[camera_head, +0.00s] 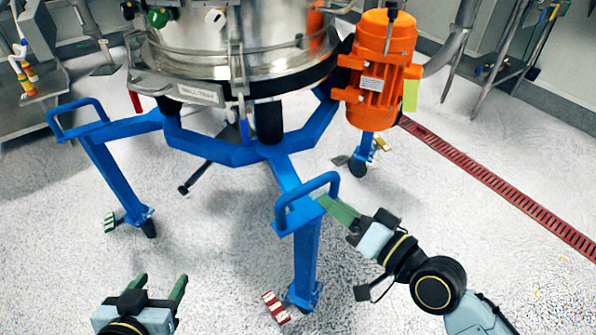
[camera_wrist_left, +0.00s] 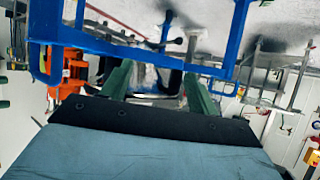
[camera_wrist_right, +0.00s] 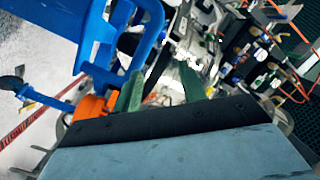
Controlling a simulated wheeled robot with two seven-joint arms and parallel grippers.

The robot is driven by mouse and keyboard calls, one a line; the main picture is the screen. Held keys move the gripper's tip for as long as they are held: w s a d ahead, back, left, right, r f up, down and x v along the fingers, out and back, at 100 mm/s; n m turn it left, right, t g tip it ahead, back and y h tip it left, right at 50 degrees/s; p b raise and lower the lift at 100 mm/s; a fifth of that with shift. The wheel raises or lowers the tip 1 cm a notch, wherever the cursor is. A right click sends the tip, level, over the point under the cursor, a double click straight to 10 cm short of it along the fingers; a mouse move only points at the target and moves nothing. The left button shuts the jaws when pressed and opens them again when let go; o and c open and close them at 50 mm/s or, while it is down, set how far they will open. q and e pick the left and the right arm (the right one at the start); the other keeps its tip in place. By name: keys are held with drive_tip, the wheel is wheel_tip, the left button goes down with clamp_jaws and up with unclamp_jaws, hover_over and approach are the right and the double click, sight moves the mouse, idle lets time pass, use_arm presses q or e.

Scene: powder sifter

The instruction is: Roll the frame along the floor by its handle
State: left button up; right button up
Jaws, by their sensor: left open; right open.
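The blue frame (camera_head: 306,262) stands on caster legs and bears a steel sifter drum (camera_head: 240,40). A looped blue handle (camera_head: 306,188) tops its front leg; another handle (camera_head: 76,106) tops the left leg. My right gripper (camera_head: 330,205) is open, its fingertips close beside the front handle; I cannot tell if they touch. In the right wrist view, the handle (camera_wrist_right: 153,28) curves just beyond the fingers. My left gripper (camera_head: 163,283) is open and empty, low in front and left of the front leg. The left wrist view shows the frame (camera_wrist_left: 232,45) beyond its fingers.
An orange motor (camera_head: 384,70) hangs on the drum's right side. A striped red-white pedal (camera_head: 275,307) sits by the front caster. A red floor grate (camera_head: 500,186) runs along the right. Metal stands edge the back. The speckled floor (camera_head: 215,235) between the left and front legs is clear.

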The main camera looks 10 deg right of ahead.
sight(314, 188)
drive_tip(key=d+m+g+y+p, duration=0.2)
drive_tip(key=d+m+g+p, duration=0.2)
drive_tip(key=m, duration=0.3)
drive_tip(key=x, duration=0.8)
drive_tip(key=b+x, duration=0.1)
drive_tip(key=x, duration=0.3)
drive_tip(key=shift+w+d+f, duration=0.25)
drive_tip(key=shift+w+f, duration=0.05)
drive_tip(key=shift+w, duration=0.05)
drive_tip(key=shift+w+a+n, duration=0.3)
drive_tip(key=shift+w+a, duration=0.05)
use_arm(q)
drive_tip(key=s+a+f+g+y, duration=0.2)
drive_tip(key=s+a+f+g, duration=0.3)
drive_tip(key=s+f+g, duration=0.3)
drive_tip(key=s, duration=0.3)
drive_tip(key=shift+s+a+f+n+g+y, duration=0.15)
drive_tip(key=shift+s+a+n+g+y, duration=0.2)
drive_tip(key=shift+a+n+g+y, duration=0.05)
drive_tip(key=shift+f, duration=0.1)
use_arm(e)
clamp_jaws()
